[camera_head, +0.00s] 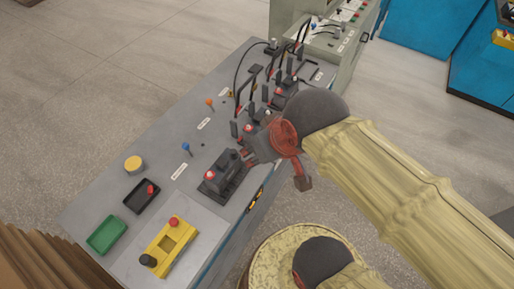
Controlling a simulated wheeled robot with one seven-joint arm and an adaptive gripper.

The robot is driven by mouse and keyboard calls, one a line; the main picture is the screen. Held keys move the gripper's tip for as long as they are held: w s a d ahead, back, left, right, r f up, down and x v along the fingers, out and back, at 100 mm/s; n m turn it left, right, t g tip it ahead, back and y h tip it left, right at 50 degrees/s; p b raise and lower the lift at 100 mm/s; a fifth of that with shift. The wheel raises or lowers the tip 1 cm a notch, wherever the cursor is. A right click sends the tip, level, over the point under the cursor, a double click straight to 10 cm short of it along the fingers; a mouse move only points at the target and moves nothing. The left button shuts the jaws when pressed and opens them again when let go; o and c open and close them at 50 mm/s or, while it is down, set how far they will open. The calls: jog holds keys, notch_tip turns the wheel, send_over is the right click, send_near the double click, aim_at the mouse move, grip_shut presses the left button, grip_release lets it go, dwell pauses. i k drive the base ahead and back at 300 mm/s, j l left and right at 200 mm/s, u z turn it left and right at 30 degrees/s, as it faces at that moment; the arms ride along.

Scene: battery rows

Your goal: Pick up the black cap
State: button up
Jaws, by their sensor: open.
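A small round black cap (149,260) sits at the lower left corner of a yellow box (161,252) on the grey console's near end. My gripper (273,171) is open, with one finger toward the console and one reddish finger hanging at its right. It is over the console's right edge, beside a dark battery-like unit (228,172) with a red knob. It is well up and right of the black cap. Whether anything lies between the fingers is hard to tell, but none shows.
The grey console (128,235) also bears a green tray (106,235), a black tray (137,200) with a red piece, a yellow round knob (133,163) and small levers. Upright dark handles and cables crowd its far end.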

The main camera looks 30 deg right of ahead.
aim_at(233, 152)
jog(key=i+l+u, duration=0.15)
jog(key=l+u, duration=0.85)
jog(key=l, duration=0.2)
